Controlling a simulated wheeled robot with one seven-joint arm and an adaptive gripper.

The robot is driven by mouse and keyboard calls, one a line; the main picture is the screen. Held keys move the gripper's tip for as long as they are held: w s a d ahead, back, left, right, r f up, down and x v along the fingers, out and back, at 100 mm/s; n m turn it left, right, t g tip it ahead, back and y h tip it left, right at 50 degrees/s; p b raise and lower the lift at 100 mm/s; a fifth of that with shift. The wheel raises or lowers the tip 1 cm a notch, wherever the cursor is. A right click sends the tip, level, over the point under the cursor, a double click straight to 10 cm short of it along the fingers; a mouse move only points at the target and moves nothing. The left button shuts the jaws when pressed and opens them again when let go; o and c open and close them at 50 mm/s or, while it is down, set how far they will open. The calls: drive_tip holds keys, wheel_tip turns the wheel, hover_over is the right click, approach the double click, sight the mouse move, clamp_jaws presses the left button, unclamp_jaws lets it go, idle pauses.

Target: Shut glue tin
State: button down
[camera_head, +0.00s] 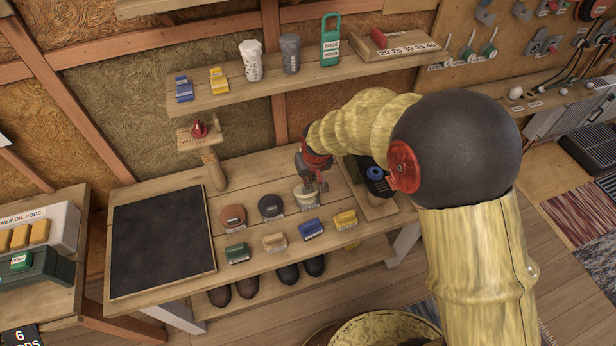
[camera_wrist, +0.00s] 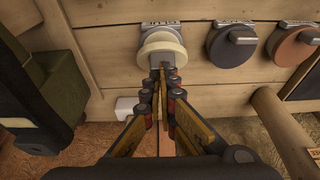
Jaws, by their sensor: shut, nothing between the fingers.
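A small cream round tin (camera_head: 304,198), which looks like the glue tin, stands on the wooden bench beside the dark tin. It also shows in the wrist view (camera_wrist: 160,50), with a pale disc-like top and a label tag behind it that I cannot read surely. Whether its lid is fully seated I cannot tell. My gripper (camera_head: 316,187) is right over the cream tin, pointing down. In the wrist view, the shut, empty fingertips (camera_wrist: 164,70) meet at the tin's near edge; they overlap it in the picture, and contact is unclear.
A dark tin (camera_head: 271,207) and a brown tin (camera_head: 233,216) stand left of the cream tin. Several coloured blocks, including a blue one (camera_head: 311,228), line the front edge. A dark container with a blue top (camera_head: 376,174) stands right. A black mat (camera_head: 162,240) covers the bench's left end.

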drive_tip(key=shift+s+d+f, duration=0.2)
drive_tip(key=shift+s+f, duration=0.1)
drive_tip(key=shift+s, duration=0.25)
drive_tip(key=shift+s+d+f+p, duration=0.1)
drive_tip(key=shift+s+f+p, duration=0.15)
drive_tip(key=shift+s+p, duration=0.1)
drive_tip(key=shift+s+f, duration=0.15)
drive_tip(key=shift+s+d+f, duration=0.2)
drive_tip(key=shift+s+f, duration=0.4)
drive_tip(key=shift+f, duration=0.05)
idle(1.3)
idle(0.7)
